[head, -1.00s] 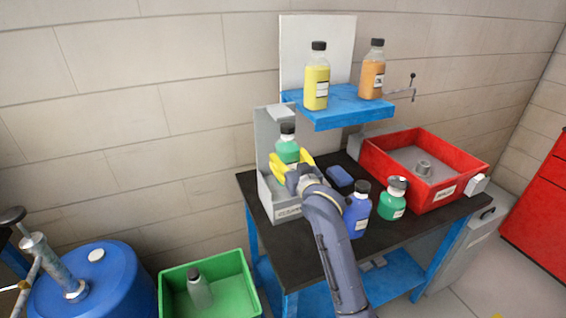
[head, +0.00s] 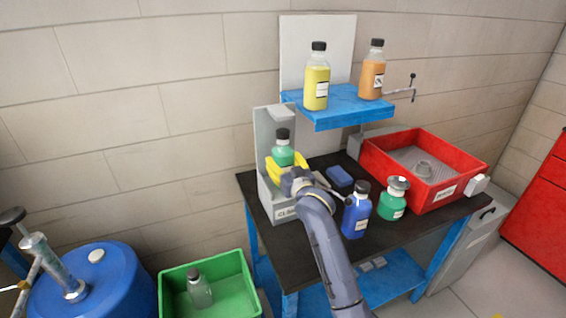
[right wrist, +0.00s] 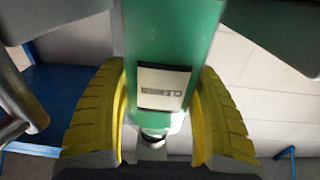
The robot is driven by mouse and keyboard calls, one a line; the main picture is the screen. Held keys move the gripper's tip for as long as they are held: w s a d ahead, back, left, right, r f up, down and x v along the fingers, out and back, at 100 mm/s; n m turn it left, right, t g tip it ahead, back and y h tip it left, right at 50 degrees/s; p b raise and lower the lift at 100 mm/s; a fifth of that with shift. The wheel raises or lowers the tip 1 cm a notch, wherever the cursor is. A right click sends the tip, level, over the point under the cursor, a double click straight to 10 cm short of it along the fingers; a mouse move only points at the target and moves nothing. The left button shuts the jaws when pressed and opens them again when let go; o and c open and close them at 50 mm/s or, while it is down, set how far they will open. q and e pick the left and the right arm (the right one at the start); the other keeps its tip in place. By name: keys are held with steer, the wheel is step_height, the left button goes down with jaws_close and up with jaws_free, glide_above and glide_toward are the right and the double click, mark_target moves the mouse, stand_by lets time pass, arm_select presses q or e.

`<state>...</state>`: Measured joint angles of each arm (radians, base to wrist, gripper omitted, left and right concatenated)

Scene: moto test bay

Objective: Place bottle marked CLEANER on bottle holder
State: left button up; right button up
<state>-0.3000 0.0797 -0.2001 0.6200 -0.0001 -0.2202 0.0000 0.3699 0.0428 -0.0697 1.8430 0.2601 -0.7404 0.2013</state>
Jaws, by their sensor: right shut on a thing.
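A green bottle with a black cap (head: 283,152) is held upright in my right gripper (head: 287,163), whose yellow fingers close around its body. In the right wrist view the green bottle (right wrist: 165,35) fills the space between the two yellow fingers, with a pale label facing the camera; its text is too blurred to read surely. The grey bottle holder (head: 272,120), with a high back and a labelled low front, stands at the table's left corner. The bottle is in front of the holder's back panel, over or inside its base; the gripper hides the bottle's bottom. My left gripper is not in view.
A blue bottle (head: 356,213) and a second green bottle (head: 392,202) stand right of my arm. A blue block (head: 339,176) and red tray (head: 462,178) lie behind them. Yellow (head: 316,80) and orange (head: 371,75) bottles stand on the blue shelf (head: 345,110).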

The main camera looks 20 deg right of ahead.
mark_target(287, 167)
steer(key=o, duration=1.6)
steer(key=shift+f, duration=0.1)
steer(key=shift+s+d, duration=0.2)
steer(key=shift+s, duration=1.8)
